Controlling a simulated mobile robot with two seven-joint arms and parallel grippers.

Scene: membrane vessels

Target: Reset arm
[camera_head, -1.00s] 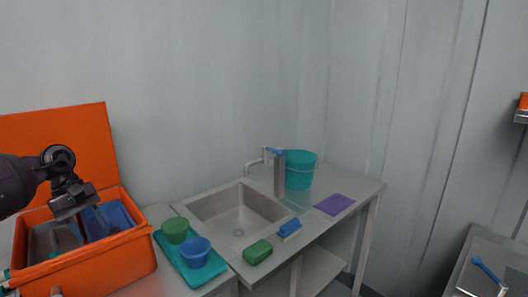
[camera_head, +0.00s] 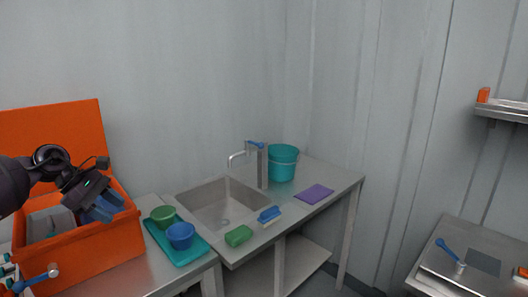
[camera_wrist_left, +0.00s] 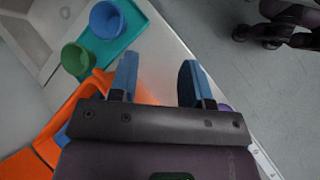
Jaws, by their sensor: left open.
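My left gripper (camera_head: 102,213) comes in from the left in the head view, over the right part of an open orange box (camera_head: 85,258). Its two blue fingers point down and right. In the left wrist view the same gripper (camera_wrist_left: 158,78) has its fingers spread wide with nothing between them. The box's orange wall (camera_wrist_left: 62,118) shows beside and below the left finger there. Part of the box's inside is hidden behind the gripper in the head view. My right gripper is not in view.
A teal tray (camera_head: 200,252) with a green bowl (camera_head: 163,216) and a blue bowl (camera_head: 181,236) lies right of the box. Beyond are a sink (camera_head: 222,206), a tap (camera_head: 240,155) and a teal bucket (camera_head: 283,163). A separate table (camera_head: 445,275) stands at right.

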